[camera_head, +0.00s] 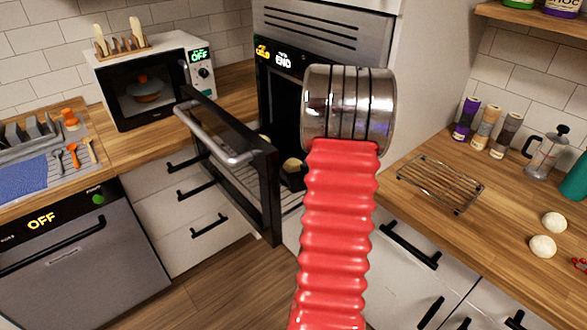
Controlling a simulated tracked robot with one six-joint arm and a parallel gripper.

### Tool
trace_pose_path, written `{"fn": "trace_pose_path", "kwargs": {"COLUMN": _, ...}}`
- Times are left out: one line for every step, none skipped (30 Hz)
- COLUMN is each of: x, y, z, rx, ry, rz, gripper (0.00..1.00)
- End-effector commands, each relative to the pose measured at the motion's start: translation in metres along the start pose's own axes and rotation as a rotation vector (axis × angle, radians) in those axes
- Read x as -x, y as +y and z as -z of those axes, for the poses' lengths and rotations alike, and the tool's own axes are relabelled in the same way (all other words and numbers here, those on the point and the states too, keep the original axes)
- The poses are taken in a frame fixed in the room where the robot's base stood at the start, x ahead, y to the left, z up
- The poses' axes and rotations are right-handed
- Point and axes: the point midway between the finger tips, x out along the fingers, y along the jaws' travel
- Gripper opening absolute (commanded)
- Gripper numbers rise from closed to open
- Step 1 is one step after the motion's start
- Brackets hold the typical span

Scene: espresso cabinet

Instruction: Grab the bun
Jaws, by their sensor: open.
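A pale golden, rounded bun (292,165) is low in the opening of the built-in oven (285,90), partly covered by the oven's frame and door. A second pale rounded piece (264,138) shows just above the door's edge, mostly hidden. Two whitish dough balls (543,246) lie on the right counter. The oven door (235,160) stands open toward the left. My red ribbed arm with its metal end stands in front of the oven's right side and hides part of the opening. The jaws of my gripper are not visible.
A wire rack (440,183) lies on the right counter (490,235), near several spice jars (487,128) and a French press (546,150). A microwave (150,80) stands on the left counter. The open door and its handle (215,135) jut out left of my arm.

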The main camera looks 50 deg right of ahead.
Motion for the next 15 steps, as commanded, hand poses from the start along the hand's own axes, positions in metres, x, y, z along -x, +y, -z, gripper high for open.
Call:
{"fn": "trace_pose_path", "kwargs": {"x": 0.0001, "y": -0.0001, "z": 0.0001, "rx": 0.0, "ry": 0.0, "rz": 0.0, "gripper": 0.63}}
{"fn": "trace_pose_path", "kwargs": {"x": 0.0001, "y": -0.0001, "z": 0.0, "rx": 0.0, "ry": 0.0, "rz": 0.0, "gripper": 0.63}}
{"fn": "trace_pose_path", "kwargs": {"x": 0.0001, "y": -0.0001, "z": 0.0, "rx": 0.0, "ry": 0.0, "rz": 0.0, "gripper": 0.63}}
{"fn": "trace_pose_path", "kwargs": {"x": 0.0001, "y": -0.0001, "z": 0.0001, "rx": 0.0, "ry": 0.0, "rz": 0.0, "gripper": 0.63}}
{"fn": "trace_pose_path", "kwargs": {"x": 0.0001, "y": -0.0001, "z": 0.0, "rx": 0.0, "ry": 0.0, "rz": 0.0, "gripper": 0.63}}
{"fn": "trace_pose_path", "kwargs": {"x": 0.0001, "y": -0.0001, "z": 0.0001, "rx": 0.0, "ry": 0.0, "rz": 0.0, "gripper": 0.63}}
{"fn": "trace_pose_path", "kwargs": {"x": 0.0001, "y": -0.0001, "z": 0.0, "rx": 0.0, "ry": 0.0, "rz": 0.0, "gripper": 0.61}}
{"fn": "trace_pose_path", "kwargs": {"x": 0.0002, "y": -0.0001, "z": 0.0, "rx": 0.0, "ry": 0.0, "rz": 0.0, "gripper": 0.59}}
{"fn": "trace_pose_path", "kwargs": {"x": 0.0002, "y": -0.0001, "z": 0.0, "rx": 0.0, "ry": 0.0, "rz": 0.0, "gripper": 0.56}}
{"fn": "trace_pose_path", "kwargs": {"x": 0.0002, "y": -0.0001, "z": 0.0, "rx": 0.0, "ry": 0.0, "rz": 0.0, "gripper": 0.54}}
{"fn": "trace_pose_path", "kwargs": {"x": 0.0002, "y": -0.0001, "z": 0.0, "rx": 0.0, "ry": 0.0, "rz": 0.0, "gripper": 0.52}}
{"fn": "trace_pose_path", "kwargs": {"x": 0.0002, "y": -0.0001, "z": 0.0, "rx": 0.0, "ry": 0.0, "rz": 0.0, "gripper": 0.49}}
{"fn": "trace_pose_path", "kwargs": {"x": 0.0002, "y": -0.0001, "z": 0.0, "rx": 0.0, "ry": 0.0, "rz": 0.0, "gripper": 0.47}}
{"fn": "trace_pose_path", "kwargs": {"x": 0.0002, "y": -0.0001, "z": 0.0, "rx": 0.0, "ry": 0.0, "rz": 0.0, "gripper": 0.45}}
{"fn": "trace_pose_path", "kwargs": {"x": 0.0002, "y": -0.0001, "z": 0.0, "rx": 0.0, "ry": 0.0, "rz": 0.0, "gripper": 0.42}}
